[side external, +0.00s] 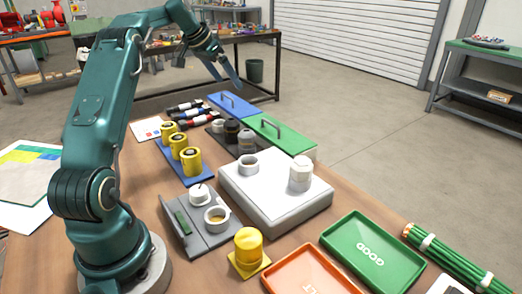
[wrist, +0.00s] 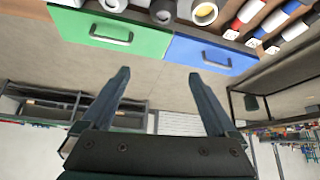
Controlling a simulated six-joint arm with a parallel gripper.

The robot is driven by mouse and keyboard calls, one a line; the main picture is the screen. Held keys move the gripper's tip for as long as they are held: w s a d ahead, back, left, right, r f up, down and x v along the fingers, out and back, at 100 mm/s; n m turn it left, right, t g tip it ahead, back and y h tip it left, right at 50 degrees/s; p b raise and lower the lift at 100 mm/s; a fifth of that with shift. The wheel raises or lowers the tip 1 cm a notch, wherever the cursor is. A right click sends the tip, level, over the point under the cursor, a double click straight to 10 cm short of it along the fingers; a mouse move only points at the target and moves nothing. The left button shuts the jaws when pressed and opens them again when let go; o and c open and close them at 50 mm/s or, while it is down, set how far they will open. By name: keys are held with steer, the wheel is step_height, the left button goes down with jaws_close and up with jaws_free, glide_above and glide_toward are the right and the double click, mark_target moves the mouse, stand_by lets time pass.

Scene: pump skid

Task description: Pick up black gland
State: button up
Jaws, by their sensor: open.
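The black gland (side external: 232,130) appears to be the dark cylinder in the middle of a short row, between a light ring-like part (side external: 217,125) and a grey part (side external: 246,140). In the wrist view the black gland (wrist: 163,10) is at the top edge and partly cut off. My gripper (side external: 228,82) is open and empty, in the air above and beyond the row, past the blue and green lids. In the wrist view my gripper (wrist: 159,74) shows two spread fingers with nothing between them.
A blue lid (side external: 231,105) and a green lid (side external: 284,134), both with handles, lie beside the row. A white block (side external: 270,190), a green tray (side external: 368,258) and an orange tray (side external: 310,275) are nearer the camera.

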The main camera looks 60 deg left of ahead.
mark_target(230, 120)
step_height(230, 120, down, 12)
steer(key=shift+r, duration=0.1)
steer(key=shift+x, duration=2.55)
jaws_close()
steer(key=shift+r, duration=5.05)
